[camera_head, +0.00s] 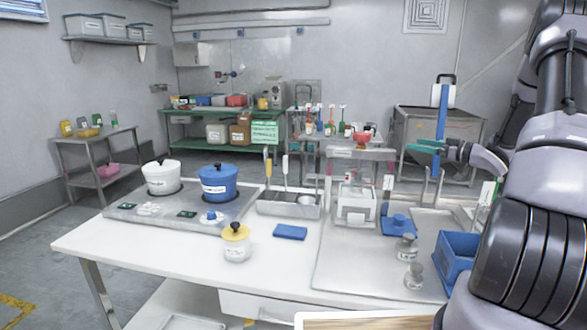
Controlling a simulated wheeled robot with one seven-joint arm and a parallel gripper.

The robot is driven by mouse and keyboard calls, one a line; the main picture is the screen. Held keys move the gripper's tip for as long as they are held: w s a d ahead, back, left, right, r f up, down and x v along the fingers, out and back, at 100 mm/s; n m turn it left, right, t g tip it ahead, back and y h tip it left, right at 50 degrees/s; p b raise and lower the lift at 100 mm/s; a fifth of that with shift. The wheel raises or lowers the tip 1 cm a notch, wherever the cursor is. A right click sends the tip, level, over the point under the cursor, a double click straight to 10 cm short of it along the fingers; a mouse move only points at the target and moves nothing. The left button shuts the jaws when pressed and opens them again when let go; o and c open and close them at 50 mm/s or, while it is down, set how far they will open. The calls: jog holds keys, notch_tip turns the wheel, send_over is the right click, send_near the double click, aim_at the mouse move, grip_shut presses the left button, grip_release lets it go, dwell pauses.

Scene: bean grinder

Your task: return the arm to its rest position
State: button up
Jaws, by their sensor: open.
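My gripper (425,147) is at the right of the head view, with teal fingers pointing left. It is open, and I see nothing held in it. It is raised above the back right of the white worktable (130,243), beside a blue upright post (441,112). I cannot tell whether the fingers touch the post. My dark grey arm fills the right edge and hides part of that side.
A white box-shaped machine (355,205), a blue bin (456,254) and two small jars (406,248) stand on the right. A white pot (161,178), a blue pot (217,184) and a yellow-lidded jar (236,243) are left.

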jog(key=w+r+m+t+h, duration=0.35)
jog(key=r+h, duration=0.45)
jog(key=r, duration=0.4)
jog(key=s+a+r+m+g+h, duration=0.2)
jog(key=s+r+m+h, duration=0.3)
jog(key=s+r, duration=0.15)
jog(key=s+a+m+g, duration=0.1)
jog(key=s+a, duration=0.4)
jog(key=s, duration=0.6)
jog(key=s+a+f+m+g+y, duration=0.1)
jog(key=s+a, duration=0.4)
jog(key=s, duration=0.6)
jog(key=s+a+m+g+y, duration=0.1)
jog(key=s+a+m+g, duration=0.2)
jog(key=s, duration=0.9)
jog(key=shift+a+f+g, duration=0.2)
jog(key=shift+a+g, duration=0.75)
jog(key=shift+a, duration=0.25)
